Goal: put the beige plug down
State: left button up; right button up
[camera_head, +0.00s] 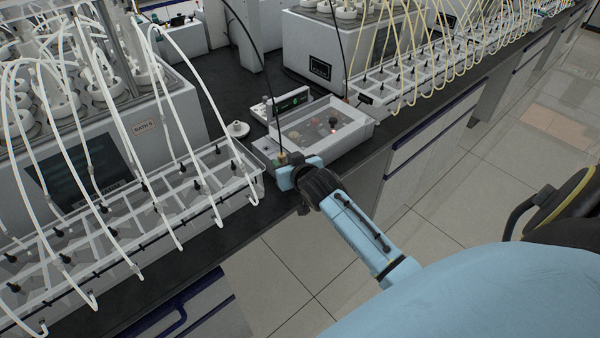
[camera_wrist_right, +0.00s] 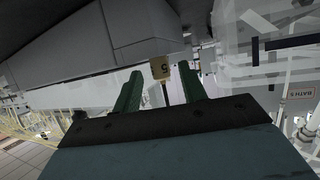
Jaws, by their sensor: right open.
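The beige plug (camera_wrist_right: 160,69) carries a dark mark like a 5 and shows in the right wrist view just beyond and between the two green fingers of my right gripper (camera_wrist_right: 158,90). The fingers are apart and I see no contact with the plug. In the head view my right gripper (camera_head: 286,172) is at the bench's front edge, by the near left corner of a clear-lidded box. A small yellowish piece (camera_head: 282,157) shows at its tip, at the lower end of a thin black cable. What the plug rests on is hidden. My left gripper is out of view.
The clear-lidded box (camera_head: 318,132) stands on the dark bench (camera_head: 222,87). A white round cap (camera_head: 237,129) lies left of it. A clear rack with white tubes (camera_head: 160,205) stands close on the left. Another tube rack (camera_head: 400,82) is at right. Floor is open in front.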

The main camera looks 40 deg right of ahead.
jog(key=v, duration=1.1)
jog(key=shift+s+r+p, duration=0.2)
jog(key=shift+s+p, duration=0.05)
jog(key=shift+p, duration=0.2)
jog(key=shift+f, duration=0.1)
